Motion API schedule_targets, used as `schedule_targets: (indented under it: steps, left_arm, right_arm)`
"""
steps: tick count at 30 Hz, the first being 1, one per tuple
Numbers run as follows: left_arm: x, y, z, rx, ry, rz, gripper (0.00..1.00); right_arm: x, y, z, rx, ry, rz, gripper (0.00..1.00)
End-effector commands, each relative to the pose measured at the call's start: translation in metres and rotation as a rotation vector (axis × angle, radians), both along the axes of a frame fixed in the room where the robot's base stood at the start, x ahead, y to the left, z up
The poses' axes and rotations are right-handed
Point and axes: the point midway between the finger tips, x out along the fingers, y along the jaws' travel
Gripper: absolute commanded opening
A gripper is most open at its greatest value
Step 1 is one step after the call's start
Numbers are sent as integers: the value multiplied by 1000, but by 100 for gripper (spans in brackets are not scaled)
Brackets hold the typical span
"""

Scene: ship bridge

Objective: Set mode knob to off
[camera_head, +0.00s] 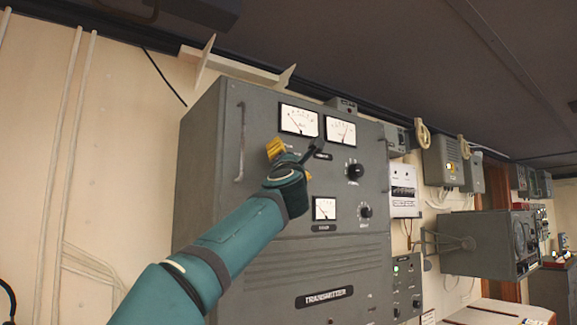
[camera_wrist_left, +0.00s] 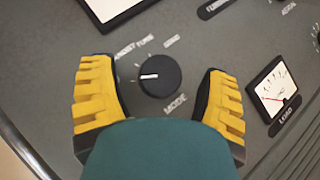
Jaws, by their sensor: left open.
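The mode knob (camera_wrist_left: 158,76) is a round black dial with a white pointer line, set on the grey transmitter panel (camera_head: 347,262). In the left wrist view its pointer lies roughly sideways, toward the left. "MODE" is printed below it, with tune and send labels above. My left gripper (camera_head: 295,152) is open at the panel. In the left wrist view its yellow-padded fingers (camera_wrist_left: 159,82) stand on either side of the knob, with gaps between. In the head view my gripper hides the knob. Whether the fingertips touch the panel cannot be told. My right gripper is not in view.
Two meters (camera_head: 299,120) sit above my gripper. A load meter (camera_head: 324,208) sits below, with black knobs (camera_head: 354,171) to the right. A vertical handle (camera_head: 240,142) projects from the panel's left side. Grey boxes (camera_head: 444,160) hang on the wall to the right.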

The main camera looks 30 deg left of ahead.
Motion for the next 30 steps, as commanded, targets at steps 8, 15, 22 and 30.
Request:
schedule_targets:
  steps: [8, 15, 22, 30]
  left_arm:
    - [-16, -9, -9, 2, 3, 2, 75]
    - [-39, -22, -23, 1, 2, 0, 75]
    - [-65, -38, -38, 2, 0, -1, 75]
    - [-87, -50, -52, 0, -2, 0, 75]
  right_arm:
    - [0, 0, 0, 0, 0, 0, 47]
    - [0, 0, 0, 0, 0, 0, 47]
    - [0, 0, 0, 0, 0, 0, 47]
    - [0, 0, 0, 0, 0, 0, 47]
